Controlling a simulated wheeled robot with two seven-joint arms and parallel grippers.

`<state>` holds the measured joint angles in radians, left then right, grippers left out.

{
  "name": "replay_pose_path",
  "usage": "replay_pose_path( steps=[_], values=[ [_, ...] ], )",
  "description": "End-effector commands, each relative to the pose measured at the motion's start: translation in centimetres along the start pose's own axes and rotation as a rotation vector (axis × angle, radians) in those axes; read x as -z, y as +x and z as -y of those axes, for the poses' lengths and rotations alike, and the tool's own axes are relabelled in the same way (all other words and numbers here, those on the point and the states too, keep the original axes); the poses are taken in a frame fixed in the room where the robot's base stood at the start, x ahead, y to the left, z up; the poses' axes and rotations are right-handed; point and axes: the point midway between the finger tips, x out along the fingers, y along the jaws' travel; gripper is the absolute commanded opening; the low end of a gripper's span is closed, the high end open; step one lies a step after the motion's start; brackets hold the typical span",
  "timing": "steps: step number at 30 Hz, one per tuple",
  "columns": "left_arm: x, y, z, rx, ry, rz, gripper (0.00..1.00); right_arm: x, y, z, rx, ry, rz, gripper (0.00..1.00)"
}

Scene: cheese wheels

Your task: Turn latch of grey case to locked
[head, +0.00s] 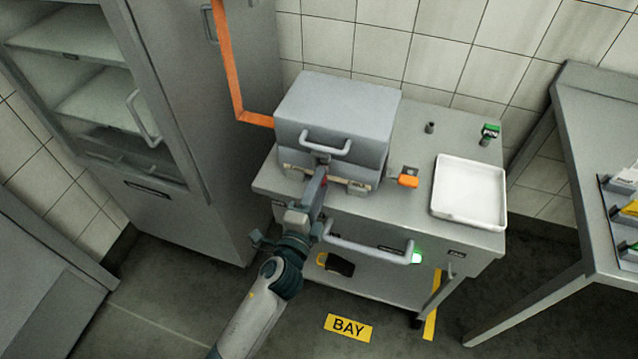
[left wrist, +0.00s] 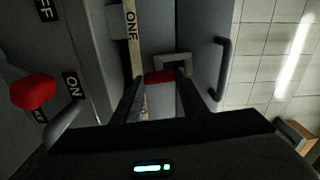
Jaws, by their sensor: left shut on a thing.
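The grey case (head: 340,100) is a closed box with a bar handle (head: 326,142) on its front, standing at the back left of a grey cart (head: 418,150). My left gripper (head: 322,168) reaches its front below the handle. In the left wrist view its two fingers (left wrist: 157,90) are shut on the latch, with a red part (left wrist: 160,77) showing between them and a grey loop behind. The case front and its handle (left wrist: 222,68) also show there. The fingers hide part of the latch, and I cannot tell whether it is locked. My right gripper is not in view.
An orange knob (head: 408,181) is right of the case on the cart. A white tray (head: 440,208), a green-topped item (head: 490,131) and a small dark post (head: 429,127) are further right. A cart push handle (head: 365,250) passes close to my left arm.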

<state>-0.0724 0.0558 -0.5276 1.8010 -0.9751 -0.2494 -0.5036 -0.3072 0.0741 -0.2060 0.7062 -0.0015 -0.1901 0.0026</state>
Motion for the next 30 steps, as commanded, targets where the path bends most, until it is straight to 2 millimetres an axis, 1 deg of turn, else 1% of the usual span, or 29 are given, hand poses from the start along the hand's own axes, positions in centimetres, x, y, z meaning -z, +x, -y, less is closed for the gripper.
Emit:
replay_pose_path(
  steps=[6, 21, 22, 23, 24, 30],
  values=[
    [0.06, 0.01, 0.01, 0.001, 0.086, -0.002, 0.17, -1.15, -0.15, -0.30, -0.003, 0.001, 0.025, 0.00],
    [0.06, 0.00, -0.05, 0.000, 0.113, -0.001, 0.17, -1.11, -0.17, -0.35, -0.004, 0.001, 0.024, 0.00],
    [0.06, 0.00, -0.05, 0.000, 0.113, -0.001, 0.41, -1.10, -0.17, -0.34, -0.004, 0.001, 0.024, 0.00],
    [0.05, 0.00, -0.05, 0.000, 0.113, -0.001, 0.48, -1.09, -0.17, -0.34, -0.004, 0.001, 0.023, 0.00],
    [0.05, 0.00, -0.05, 0.000, 0.112, -0.001, 0.58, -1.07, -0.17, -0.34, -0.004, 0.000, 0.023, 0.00],
    [0.03, 0.00, -0.05, 0.000, 0.111, -0.001, 0.58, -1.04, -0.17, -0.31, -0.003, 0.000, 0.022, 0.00]
  ],
)
